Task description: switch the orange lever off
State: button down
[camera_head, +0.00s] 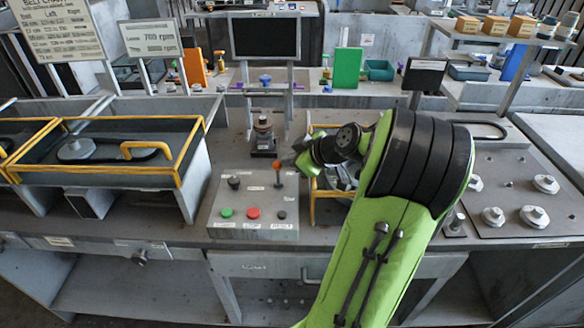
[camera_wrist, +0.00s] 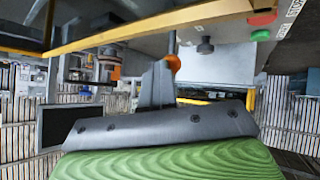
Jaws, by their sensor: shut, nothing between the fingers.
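The orange-tipped lever (camera_head: 278,166) stands near the right rear of the grey control box (camera_head: 238,200), its dark stem close to upright in the head view. In the wrist view the orange knob (camera_wrist: 173,63) shows at the end of its stem. My gripper (camera_head: 287,161) is beside the knob, to its upper right in the head view. In the wrist view my gripper (camera_wrist: 157,75) is shut and empty, its grey fingers just left of the knob. I cannot tell whether they touch. The label by the lever is too small to read.
The box also carries a green button (camera_head: 227,213), a red button (camera_head: 253,213), a small dark button (camera_head: 282,215) and a black knob (camera_head: 234,182). A yellow-framed tray (camera_head: 170,122) stands left. A dark cylindrical part (camera_head: 263,135) stands behind the box.

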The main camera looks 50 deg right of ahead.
jog(key=shift+s+a+f+b, duration=0.35)
jog(key=shift+f+b, duration=0.2)
jog(key=shift+b, duration=0.05)
jog(key=a+b, duration=0.1)
jog(key=b, duration=0.2)
jog(key=shift+s+f, duration=0.15)
jog(key=shift+s, duration=0.25)
jog(key=shift+s+a+r+t+h, duration=0.1)
jog(key=shift+r+t+h, duration=0.2)
jog(key=shift+r, duration=0.05)
jog(key=shift+r+p, duration=0.1)
jog(key=shift+p, duration=0.2)
jog(key=shift+w+r+p, duration=0.2)
jog(key=shift+r+p, duration=0.3)
jog(key=shift+r, duration=0.25)
